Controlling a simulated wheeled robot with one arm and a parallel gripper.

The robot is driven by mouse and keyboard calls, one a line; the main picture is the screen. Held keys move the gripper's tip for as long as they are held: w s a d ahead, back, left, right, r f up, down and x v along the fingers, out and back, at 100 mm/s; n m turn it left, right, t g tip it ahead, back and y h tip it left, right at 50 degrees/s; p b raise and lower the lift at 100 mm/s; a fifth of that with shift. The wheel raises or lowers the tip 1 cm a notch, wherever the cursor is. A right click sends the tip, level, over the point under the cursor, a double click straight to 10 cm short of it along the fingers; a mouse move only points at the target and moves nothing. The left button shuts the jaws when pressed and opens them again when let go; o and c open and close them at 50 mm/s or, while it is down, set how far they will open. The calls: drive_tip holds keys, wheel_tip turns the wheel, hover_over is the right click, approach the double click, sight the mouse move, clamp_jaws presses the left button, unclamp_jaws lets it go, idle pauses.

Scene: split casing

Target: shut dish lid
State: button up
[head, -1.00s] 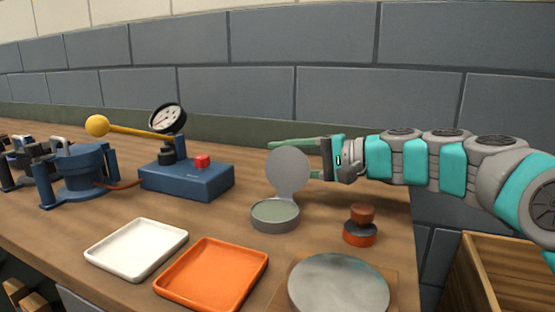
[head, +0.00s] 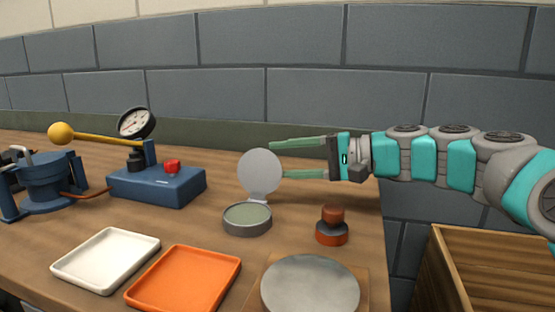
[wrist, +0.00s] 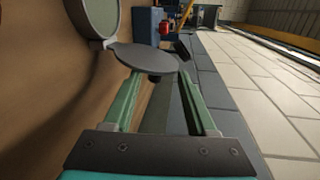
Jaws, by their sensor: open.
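The dish (head: 247,220) is a round grey tin with a pale green inside, standing on the wooden bench. Its round grey lid (head: 260,172) stands up open, joined at the dish's back edge. In the wrist view the lid (wrist: 147,58) lies across the space near the fingertips, and the dish (wrist: 113,40) is at upper left. My gripper (head: 277,160) is open and empty, with its green fingers behind and to the right of the lid. The lower finger ends at the lid's right edge in the picture; whether they touch I cannot tell.
An orange-and-dark stamp (head: 332,227) stands right of the dish, near a round grey plate (head: 310,286). White (head: 106,259) and orange (head: 184,279) trays lie in front. A blue gauge device (head: 158,186) stands at left. A wooden crate (head: 490,270) is beyond the bench's right edge.

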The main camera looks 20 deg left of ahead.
drive_tip(key=shift+d, duration=0.45)
drive_tip(key=shift+w+d, duration=0.1)
